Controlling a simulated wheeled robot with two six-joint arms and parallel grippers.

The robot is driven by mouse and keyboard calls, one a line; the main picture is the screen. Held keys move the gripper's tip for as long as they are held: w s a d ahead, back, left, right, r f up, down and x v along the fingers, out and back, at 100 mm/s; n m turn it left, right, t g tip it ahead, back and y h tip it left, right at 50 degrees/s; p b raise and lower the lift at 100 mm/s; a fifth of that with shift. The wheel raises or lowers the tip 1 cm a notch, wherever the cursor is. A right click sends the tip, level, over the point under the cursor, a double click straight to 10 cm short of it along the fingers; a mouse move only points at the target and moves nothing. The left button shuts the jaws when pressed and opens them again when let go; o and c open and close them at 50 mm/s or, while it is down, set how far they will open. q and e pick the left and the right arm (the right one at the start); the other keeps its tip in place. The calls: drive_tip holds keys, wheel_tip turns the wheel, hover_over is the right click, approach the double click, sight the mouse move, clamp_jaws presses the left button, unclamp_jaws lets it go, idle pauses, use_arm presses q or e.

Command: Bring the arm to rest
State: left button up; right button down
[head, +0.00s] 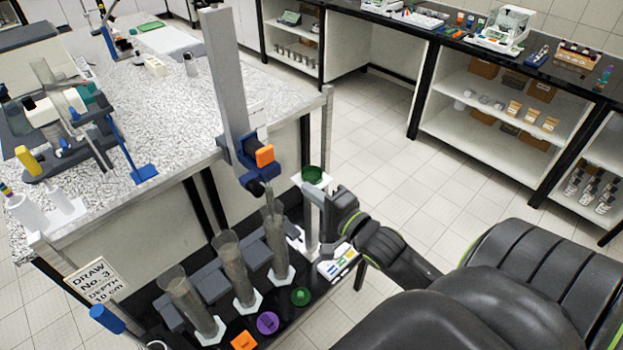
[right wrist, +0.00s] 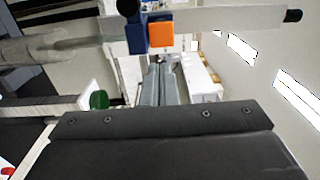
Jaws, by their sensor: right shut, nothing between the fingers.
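My right arm comes in from the right in the head view. Its gripper (head: 335,205) is beside a white post topped by a white plate with a green cap (head: 313,174). In the right wrist view the two grey fingers (right wrist: 163,72) lie together, shut and empty. A blue carriage with an orange block (head: 264,156) on an upright grey column is to the left of the gripper in the head view. The orange block also shows in the right wrist view (right wrist: 161,34). My left gripper is not in view.
Several clear tubes (head: 237,268) stand in a row on a black base, with orange, purple and green caps (head: 300,296) in front. A speckled bench (head: 200,100) is at the left. Open floor (head: 400,150) lies behind the right arm, before shelves (head: 500,90).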

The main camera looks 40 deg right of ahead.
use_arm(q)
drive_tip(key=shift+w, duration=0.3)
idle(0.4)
